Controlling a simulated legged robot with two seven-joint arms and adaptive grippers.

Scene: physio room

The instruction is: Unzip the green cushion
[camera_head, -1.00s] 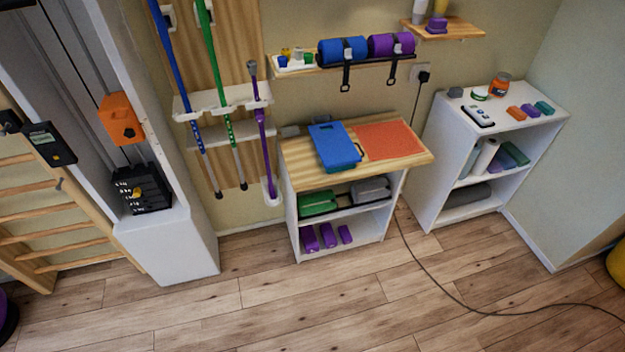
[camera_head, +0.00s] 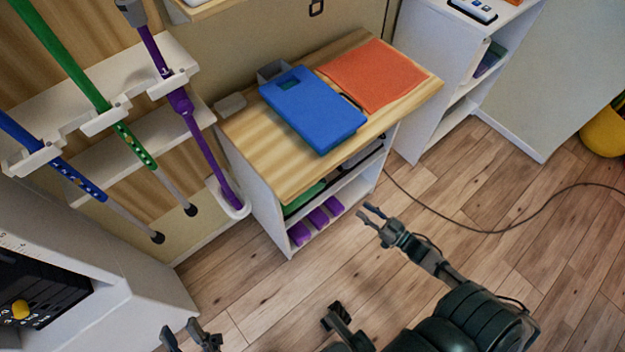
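The green cushion (camera_head: 302,199) shows only as a green strip on the middle shelf of the cabinet, under its wooden top (camera_head: 262,153). The top hides most of it, and its zipper cannot be seen. My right gripper (camera_head: 366,212) is open and empty, in front of the cabinet and to the right of the cushion. My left gripper (camera_head: 186,334) is at the bottom edge, open and empty, well in front of and to the left of the cushion.
A blue case (camera_head: 313,108) and an orange mat (camera_head: 373,76) lie on the cabinet top. Purple blocks (camera_head: 318,218) sit on the lower shelf. Poles hang on the left rack. A cable (camera_head: 480,231) crosses the floor at right. The floor in front is clear.

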